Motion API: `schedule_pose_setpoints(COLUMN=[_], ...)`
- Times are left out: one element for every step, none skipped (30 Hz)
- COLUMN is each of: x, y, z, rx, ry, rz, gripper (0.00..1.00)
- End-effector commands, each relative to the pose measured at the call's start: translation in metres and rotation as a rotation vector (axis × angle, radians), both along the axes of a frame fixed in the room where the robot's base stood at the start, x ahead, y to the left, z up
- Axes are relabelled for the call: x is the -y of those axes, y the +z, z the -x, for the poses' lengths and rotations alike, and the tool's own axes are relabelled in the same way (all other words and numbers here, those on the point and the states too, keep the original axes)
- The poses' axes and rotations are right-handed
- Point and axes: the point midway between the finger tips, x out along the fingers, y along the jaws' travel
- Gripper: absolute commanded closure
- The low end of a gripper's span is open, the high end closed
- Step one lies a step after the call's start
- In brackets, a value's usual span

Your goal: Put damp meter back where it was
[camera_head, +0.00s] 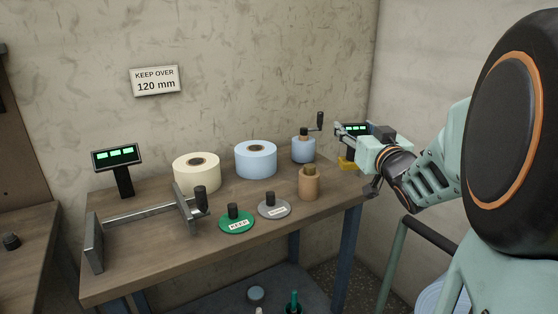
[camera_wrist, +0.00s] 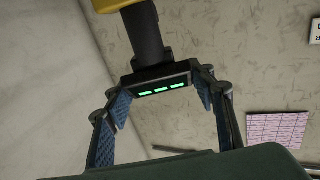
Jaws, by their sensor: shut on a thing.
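The damp meter looks to be the dark device with a green lit display (camera_head: 352,128) and a yellow end (camera_head: 346,163), at the right end of the bench in the head view. My gripper (camera_head: 362,140) is shut on it. In the wrist view, my gripper's fingertips (camera_wrist: 166,78) grip both sides of the meter's display head (camera_wrist: 162,88). Its dark stem and yellow end (camera_wrist: 125,4) point away from my palm. The yellow end is low by the bench's right end; I cannot tell whether it touches. My gripper partly hides the meter in the head view.
A wall sign (camera_head: 155,81) reads 120 mm.

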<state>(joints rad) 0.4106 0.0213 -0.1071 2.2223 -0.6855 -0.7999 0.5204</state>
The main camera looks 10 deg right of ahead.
Motion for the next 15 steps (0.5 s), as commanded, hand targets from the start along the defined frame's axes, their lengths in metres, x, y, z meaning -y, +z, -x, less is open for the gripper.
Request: schedule_pose_setpoints(x=[0.002,0.003,0.005,0.006,0.008,0.01,0.011,0.012,0.014,0.015,0.016,0.017,0.018,0.018,0.019], y=[-0.009,-0.012,-0.015,-0.018,-0.021,-0.024,-0.028,-0.03,-0.039,-0.046,-0.051,-0.058,-0.061,-0.065,-0.069], z=[-0.012,-0.019,-0.027,-0.033,-0.039,-0.048,-0.054,-0.06,-0.067,-0.071,-0.075,-0.081,-0.085,-0.088,-0.092], rx=[-0.001,-0.002,-0.001,-0.001,-0.001,0.0,-0.001,0.0,-0.002,-0.003,-0.003,-0.002,-0.001,-0.001,0.001], ry=[0.002,0.002,0.003,0.003,0.002,0.002,0.002,0.003,0.002,0.002,0.001,0.002,0.002,0.002,0.001], rz=[-0.002,-0.002,-0.001,-0.001,-0.002,-0.001,-0.001,0.0,-0.002,-0.003,-0.003,-0.001,-0.001,-0.002,-0.002], gripper=[0.97,0.97,0.97,0.97,0.97,0.97,0.97,0.97,0.97,0.97,0.97,0.97,0.97,0.97,0.97])
